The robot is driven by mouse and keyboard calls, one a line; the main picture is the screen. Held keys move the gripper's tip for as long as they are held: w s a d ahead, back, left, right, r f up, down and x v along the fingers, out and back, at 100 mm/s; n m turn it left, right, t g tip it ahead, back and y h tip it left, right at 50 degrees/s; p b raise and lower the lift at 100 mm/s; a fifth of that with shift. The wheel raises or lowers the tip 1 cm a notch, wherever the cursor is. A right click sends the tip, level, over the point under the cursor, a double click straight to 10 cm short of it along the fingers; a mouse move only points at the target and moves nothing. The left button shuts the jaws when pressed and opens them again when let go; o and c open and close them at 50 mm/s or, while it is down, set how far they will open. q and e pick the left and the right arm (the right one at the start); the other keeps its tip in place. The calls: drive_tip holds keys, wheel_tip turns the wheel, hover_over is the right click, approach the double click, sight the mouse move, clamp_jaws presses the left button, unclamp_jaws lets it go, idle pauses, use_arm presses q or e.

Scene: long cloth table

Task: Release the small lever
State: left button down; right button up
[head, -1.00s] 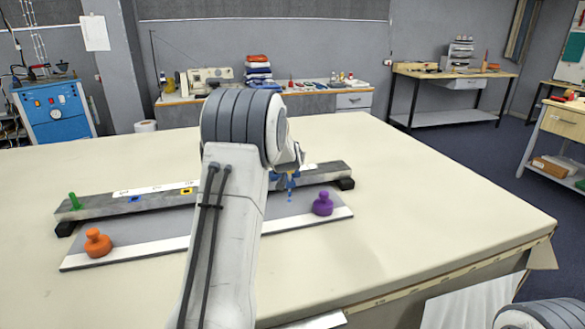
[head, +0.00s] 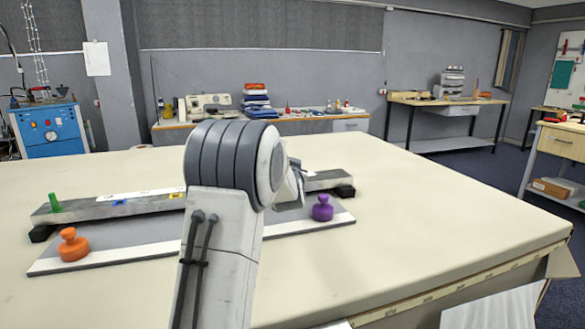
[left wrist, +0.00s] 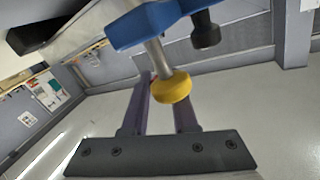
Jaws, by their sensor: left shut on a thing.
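In the left wrist view a blue part (left wrist: 150,22) with a metal rod (left wrist: 157,54) carries a yellow rounded knob (left wrist: 171,87); a black-tipped piece (left wrist: 205,30) hangs beside it. My left gripper (left wrist: 162,92) has its fingers on either side of the yellow knob and is shut on it. In the head view my left arm and wrist hide this gripper and the held part. A long grey bar (head: 110,208) lies over a flat grey-and-white board (head: 120,257) on the table. My right gripper is out of view.
An orange knob (head: 73,246) stands at the board's left end and a purple knob (head: 322,209) at its right end. A green peg (head: 54,203) stands on the bar's left end. The cream table (head: 430,220) is bare to the right.

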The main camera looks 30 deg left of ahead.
use_arm(q)
drive_tip(key=shift+f, duration=0.15)
drive_tip(key=c, duration=0.7)
unclamp_jaws()
drive_tip(key=v, duration=1)
drive_tip(key=shift+s+d+b, duration=0.15)
drive_tip(key=shift+s+b, duration=0.15)
